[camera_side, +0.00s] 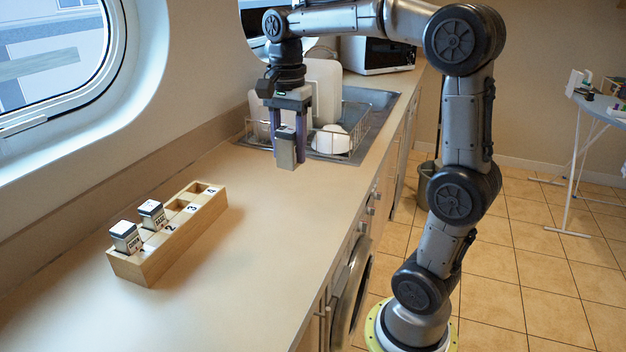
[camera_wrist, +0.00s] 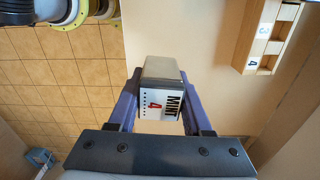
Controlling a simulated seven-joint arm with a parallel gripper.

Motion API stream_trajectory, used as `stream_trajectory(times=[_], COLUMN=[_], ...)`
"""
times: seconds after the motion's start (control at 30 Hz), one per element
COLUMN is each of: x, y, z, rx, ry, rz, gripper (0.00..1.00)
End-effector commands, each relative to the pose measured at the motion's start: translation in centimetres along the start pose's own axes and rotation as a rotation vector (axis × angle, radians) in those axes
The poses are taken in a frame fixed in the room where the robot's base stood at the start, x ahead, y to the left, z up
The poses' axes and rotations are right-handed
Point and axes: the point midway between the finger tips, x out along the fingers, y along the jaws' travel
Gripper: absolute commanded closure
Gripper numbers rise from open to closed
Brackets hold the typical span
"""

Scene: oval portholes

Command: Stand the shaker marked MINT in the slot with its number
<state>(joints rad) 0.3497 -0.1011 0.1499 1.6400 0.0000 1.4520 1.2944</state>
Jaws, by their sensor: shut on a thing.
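My gripper (camera_side: 287,140) is shut on the MINT shaker (camera_side: 286,153) and holds it upright in the air above the counter, in front of the dish rack. In the wrist view the shaker's label (camera_wrist: 158,106) reads MINT with a red 4, between the two purple fingers. The wooden rack (camera_side: 150,268) stands on the counter at the left, apart from the gripper. Its slots carry numbers; 2, 3 and 4 show. Slot 4 (camera_side: 203,188) at the far end is empty, and slot 3 looks empty. Two other shakers (camera_side: 125,237) (camera_side: 152,214) stand in the near slots.
A wire dish rack (camera_side: 334,146) with a white dish and a board stands by the sink behind the gripper. The counter (camera_side: 240,260) between the gripper and the wooden rack is clear. The wall and porthole window lie along the left, and the counter's front edge is at right.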

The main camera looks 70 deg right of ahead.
Motion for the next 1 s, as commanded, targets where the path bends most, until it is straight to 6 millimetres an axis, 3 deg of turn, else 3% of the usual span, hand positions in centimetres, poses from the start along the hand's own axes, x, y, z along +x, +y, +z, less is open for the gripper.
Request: stream_trajectory(times=[0.03,0.2,0.47,0.8,1.0], x=[-0.7,-2.4,-2.9,-0.5,2.0], y=[-1.8,-6.5,-13.4,-21.3,-24.6], z=[-0.3,-1.2,-2.1,-2.5,-2.4], rx=[-0.005,-0.018,-0.038,-0.066,-0.081], ry=[0.000,0.000,-0.001,-0.001,0.000], rz=[-0.001,0.002,0.002,0.002,0.001], gripper=[1.00,1.00,1.00,1.00,1.00])
